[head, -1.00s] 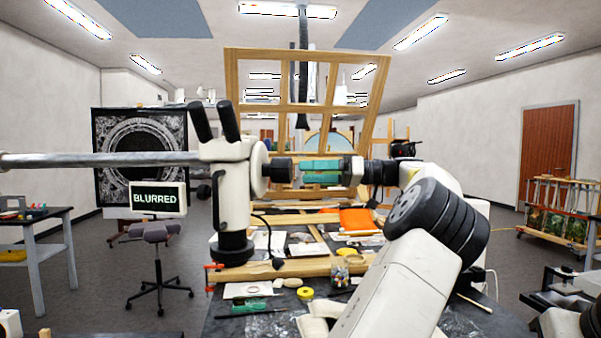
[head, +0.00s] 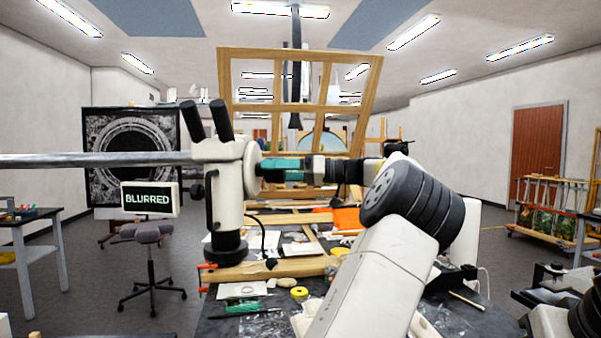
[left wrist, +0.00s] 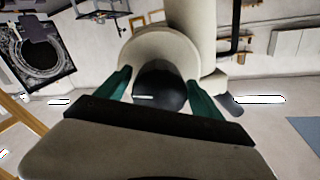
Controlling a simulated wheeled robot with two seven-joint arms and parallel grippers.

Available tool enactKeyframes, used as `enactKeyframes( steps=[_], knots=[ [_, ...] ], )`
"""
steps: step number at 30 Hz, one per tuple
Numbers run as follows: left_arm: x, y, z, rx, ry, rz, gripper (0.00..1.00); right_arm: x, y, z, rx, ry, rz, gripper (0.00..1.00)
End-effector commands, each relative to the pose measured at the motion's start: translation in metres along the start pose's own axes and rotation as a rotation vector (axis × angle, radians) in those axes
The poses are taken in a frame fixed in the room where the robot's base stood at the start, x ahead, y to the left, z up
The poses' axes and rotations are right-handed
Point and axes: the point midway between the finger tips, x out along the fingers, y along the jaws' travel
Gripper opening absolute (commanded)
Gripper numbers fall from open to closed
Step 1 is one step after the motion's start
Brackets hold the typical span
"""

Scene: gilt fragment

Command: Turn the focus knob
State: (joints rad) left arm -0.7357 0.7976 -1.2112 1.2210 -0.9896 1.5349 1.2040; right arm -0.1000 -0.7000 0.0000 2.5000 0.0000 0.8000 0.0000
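A white microscope (head: 228,205) with two black eyepieces (head: 207,120) hangs on a horizontal metal boom (head: 90,160). A round white disc (head: 252,170) is on its right side. In the left wrist view the black focus knob (left wrist: 159,88) sticks out from the white disc (left wrist: 160,46). My left gripper (head: 268,165) points left at the disc. Its green fingers (left wrist: 159,78) stand on both sides of the knob, with narrow gaps seeming to show. In the head view the fingers hide most of the knob. A small screen (head: 150,199) reads "BLURRED".
Below is a dark worktable (head: 235,325) with wooden bars, papers, a yellow tape roll (head: 299,293) and an orange cloth (head: 346,219). A wooden frame (head: 222,90) stands behind the microscope. A stool (head: 152,280) is at left.

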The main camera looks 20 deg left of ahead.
Motion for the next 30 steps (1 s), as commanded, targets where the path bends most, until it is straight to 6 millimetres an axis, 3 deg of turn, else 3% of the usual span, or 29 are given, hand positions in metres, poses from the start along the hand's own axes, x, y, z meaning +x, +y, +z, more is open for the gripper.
enactKeyframes(
  steps=[1, 8, 17, 30],
  knots=[
    [-0.0001, 0.0, 0.0, 0.0, 0.0, 0.0, 0.65, 0.0, 0.0, 0.0, 0.0, 0.0, 0.0, 0.0],
    [-0.0003, 0.0, 0.0, 0.0, 0.0, 0.0, 0.2, 0.0, 0.0, 0.0, 0.0, 0.0, 0.0, 0.0],
    [-0.0004, 0.0, 0.0, 0.05, 0.001, -0.001, 0.21, 0.0, 0.0, 0.0, 0.0, 0.0, 0.0, 0.0],
    [-0.0005, -0.0008, 0.0002, 0.333, 0.003, -0.002, 0.21, 0.0, 0.0, 0.0, 0.0, 0.0, 0.0, 0.0]
  ],
)
